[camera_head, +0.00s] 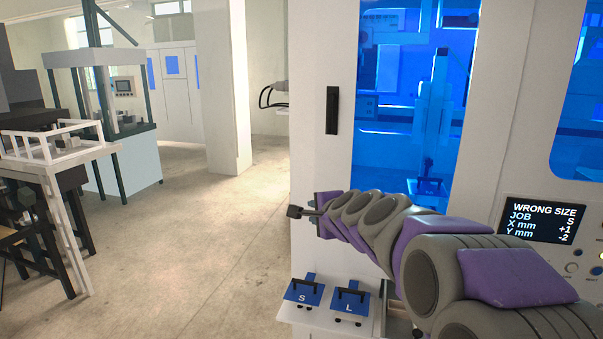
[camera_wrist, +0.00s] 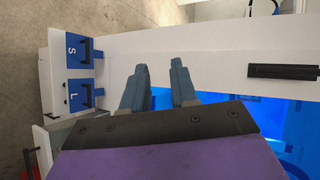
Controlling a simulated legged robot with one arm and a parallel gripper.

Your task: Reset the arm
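My arm reaches in from the lower right in the head view, in front of the white machine (camera_head: 311,110). My gripper (camera_head: 296,212) points left past the machine's door edge. In the wrist view my gripper (camera_wrist: 158,66) has its two blue-grey fingers apart, with nothing between them. The white machine panel shows behind the fingers.
Blue plates marked S (camera_head: 302,291) and L (camera_head: 349,301) lie on a white shelf below my gripper. A display (camera_head: 542,220) reads "WRONG SIZE", job S, X +1, Y -2. A door handle (camera_head: 332,110) is above. The floor (camera_head: 190,250) left is clear.

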